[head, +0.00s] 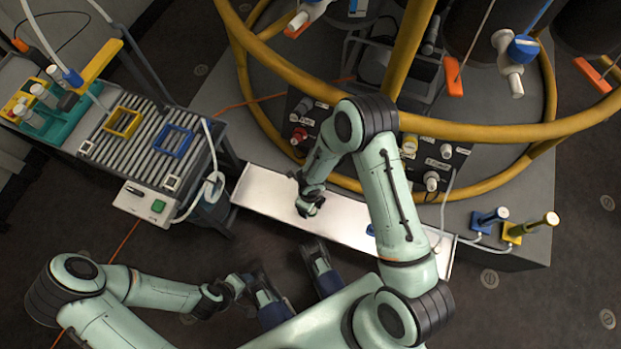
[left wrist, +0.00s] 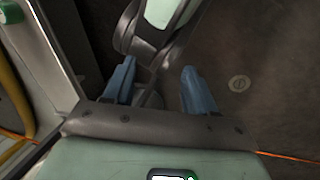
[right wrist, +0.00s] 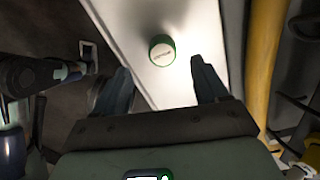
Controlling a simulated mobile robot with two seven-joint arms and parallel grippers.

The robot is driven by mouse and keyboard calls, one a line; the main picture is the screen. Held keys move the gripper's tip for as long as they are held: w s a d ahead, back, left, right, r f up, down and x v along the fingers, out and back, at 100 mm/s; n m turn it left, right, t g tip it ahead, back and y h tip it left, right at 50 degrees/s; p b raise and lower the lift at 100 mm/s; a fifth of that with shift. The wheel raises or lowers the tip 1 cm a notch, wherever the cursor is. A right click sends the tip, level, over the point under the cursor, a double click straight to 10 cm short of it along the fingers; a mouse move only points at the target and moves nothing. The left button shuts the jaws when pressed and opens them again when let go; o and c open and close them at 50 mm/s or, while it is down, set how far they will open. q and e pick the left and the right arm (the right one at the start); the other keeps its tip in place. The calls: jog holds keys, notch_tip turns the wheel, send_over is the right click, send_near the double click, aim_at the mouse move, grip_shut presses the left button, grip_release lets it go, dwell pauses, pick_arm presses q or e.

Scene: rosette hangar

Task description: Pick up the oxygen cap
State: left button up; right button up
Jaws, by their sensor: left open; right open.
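The oxygen cap (right wrist: 162,50) is a round cap with a green side and a white, lettered top. In the right wrist view it sits on a bright metal tray, just beyond the fingertips and roughly centred between them. My right gripper (right wrist: 160,77) is open and empty, and does not touch the cap. In the head view my right gripper (head: 308,206) is over the left half of the tray, and I cannot make out the cap there. My left gripper (left wrist: 157,78) is open and empty over the dark floor.
The long metal tray (head: 262,190) lies along the front of the grey platform. A yellow ring rail (head: 470,131) curves above the platform. A ribbed bench (head: 150,140) with blue and yellow frames stands at left. Blue and yellow fittings (head: 513,232) stand at the tray's right.

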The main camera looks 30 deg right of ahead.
jog(key=f+b, duration=0.1)
jog(key=f, duration=0.1)
jog(key=f+b, duration=0.1)
jog(key=f, duration=0.2)
jog(key=shift+w+f+b, duration=0.2)
jog(key=shift+f+b, duration=0.1)
jog(key=shift+d, duration=0.1)
jog(key=shift+c, duration=0.7)
pick_arm(q)
jog(key=shift+t+y, duration=0.3)
jog(key=shift+t, duration=0.4)
jog(key=w+f, duration=0.1)
jog(key=w+a+f, duration=0.2)
jog(key=w, duration=0.1)
jog(key=shift+w, duration=0.1)
pick_arm(e)
jog(key=shift+r, duration=0.1)
jog(key=c, duration=1)
